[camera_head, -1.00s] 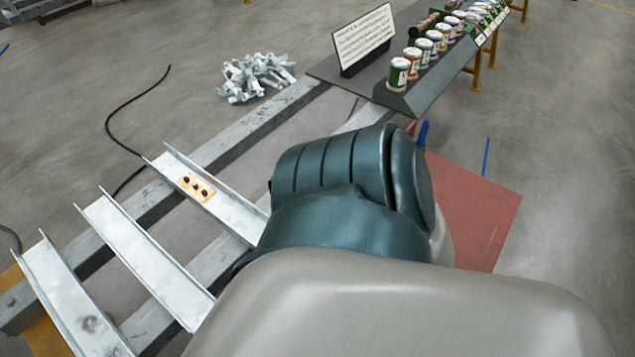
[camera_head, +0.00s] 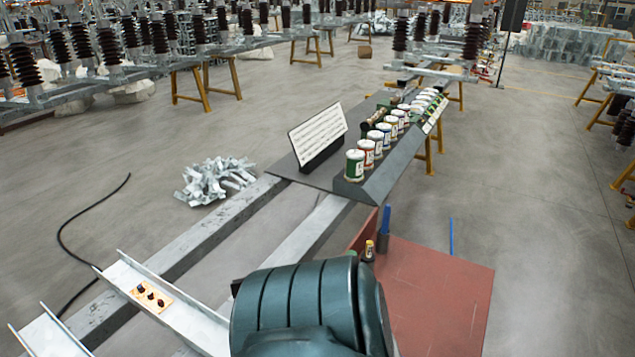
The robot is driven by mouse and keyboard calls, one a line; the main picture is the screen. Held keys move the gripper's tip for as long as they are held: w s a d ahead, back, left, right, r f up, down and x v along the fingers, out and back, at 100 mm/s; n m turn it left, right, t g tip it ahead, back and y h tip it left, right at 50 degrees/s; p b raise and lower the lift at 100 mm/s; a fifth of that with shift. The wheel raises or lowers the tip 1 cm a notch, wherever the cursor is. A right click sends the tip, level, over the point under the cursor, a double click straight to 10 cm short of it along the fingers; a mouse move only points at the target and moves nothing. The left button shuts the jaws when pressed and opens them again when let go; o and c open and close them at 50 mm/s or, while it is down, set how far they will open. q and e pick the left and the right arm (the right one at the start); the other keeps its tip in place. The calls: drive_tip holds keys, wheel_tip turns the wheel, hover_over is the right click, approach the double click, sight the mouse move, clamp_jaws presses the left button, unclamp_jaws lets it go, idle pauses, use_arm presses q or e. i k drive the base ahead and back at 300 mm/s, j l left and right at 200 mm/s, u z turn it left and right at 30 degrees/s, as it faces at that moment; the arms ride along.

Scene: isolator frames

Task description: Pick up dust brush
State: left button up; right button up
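I cannot clearly make out a dust brush. An upright blue-handled thing (camera_head: 385,222) stands at the back left of a red-brown panel (camera_head: 436,295), and I cannot tell whether it is the brush. A small dark item with a yellow top (camera_head: 369,250) stands beside it, nearer to me. Neither of my grippers is in view. A teal ribbed body at the bottom middle hides what lies behind it, including part of the panel's left side.
A dark sloped stand (camera_head: 395,152) carries a row of several cans and a white sign (camera_head: 320,135). Grey beams (camera_head: 190,240) run below left, with metal channels across them. A pile of metal pieces (camera_head: 215,180) and a black cable (camera_head: 66,222) lie on the floor.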

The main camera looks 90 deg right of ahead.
sight(387, 209)
drive_tip(key=z, duration=3.5)
drive_tip(key=i+j, duration=0.15)
drive_tip(key=j, duration=0.15)
drive_tip(key=i+j, duration=0.15)
drive_tip(key=j, duration=0.15)
drive_tip(key=k+l+z, duration=0.15)
drive_tip(key=l+z, duration=0.15)
drive_tip(key=l, duration=0.2)
drive_tip(key=j+u, duration=0.15)
drive_tip(key=i+j+u, duration=0.15)
drive_tip(key=j, duration=0.2)
